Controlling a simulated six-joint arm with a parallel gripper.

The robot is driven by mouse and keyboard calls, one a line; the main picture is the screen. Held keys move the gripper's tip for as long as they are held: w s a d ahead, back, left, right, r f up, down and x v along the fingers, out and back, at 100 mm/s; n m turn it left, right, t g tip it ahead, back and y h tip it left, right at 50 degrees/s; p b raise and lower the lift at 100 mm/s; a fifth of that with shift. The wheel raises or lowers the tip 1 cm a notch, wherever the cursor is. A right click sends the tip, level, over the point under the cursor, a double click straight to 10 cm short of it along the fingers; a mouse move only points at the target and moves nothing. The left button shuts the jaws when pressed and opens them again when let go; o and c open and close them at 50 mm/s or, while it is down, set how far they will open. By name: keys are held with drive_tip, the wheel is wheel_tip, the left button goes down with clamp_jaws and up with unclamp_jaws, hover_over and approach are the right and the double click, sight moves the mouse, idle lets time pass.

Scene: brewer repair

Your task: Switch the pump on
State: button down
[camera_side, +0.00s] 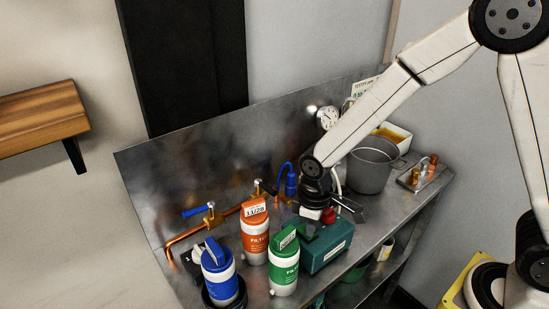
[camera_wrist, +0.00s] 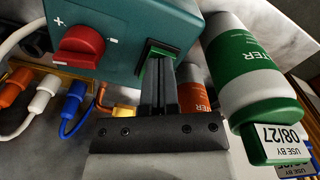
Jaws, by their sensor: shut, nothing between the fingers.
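The pump is a teal box (camera_side: 325,252) on the metal bench, behind and right of the green filter. The box (camera_wrist: 112,22) fills the upper left of the wrist view. A red knob (camera_wrist: 80,47) sits on its face; the knob also shows in the side view (camera_side: 329,215). My gripper (camera_wrist: 158,60) is shut and empty, its fingertips at a dark-framed green part (camera_wrist: 148,72) on the box's right end. The fingers hide much of that part. I cannot tell whether they touch it or which way it is set.
A green filter (camera_side: 284,267) stands close to the box and to my fingers. An orange filter (camera_side: 255,240) and a blue filter (camera_side: 221,280) stand further left. A grey pot (camera_side: 371,168) is at the back right. Copper pipe with valves (camera_side: 208,215) runs along the backsplash.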

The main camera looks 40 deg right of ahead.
drive_tip(key=shift+r, duration=3.5)
drive_tip(key=shift+s+d, duration=0.1)
drive_tip(key=shift+d, duration=0.3)
drive_tip(key=s+d+f+m+t, duration=0.1)
drive_tip(key=s+d+m+t, duration=0.1)
drive_tip(key=s+d+m, duration=0.4)
drive_tip(key=shift+s+d+f+t, duration=0.25)
drive_tip(key=shift+s+d, duration=0.2)
drive_tip(key=shift+d, duration=1.4)
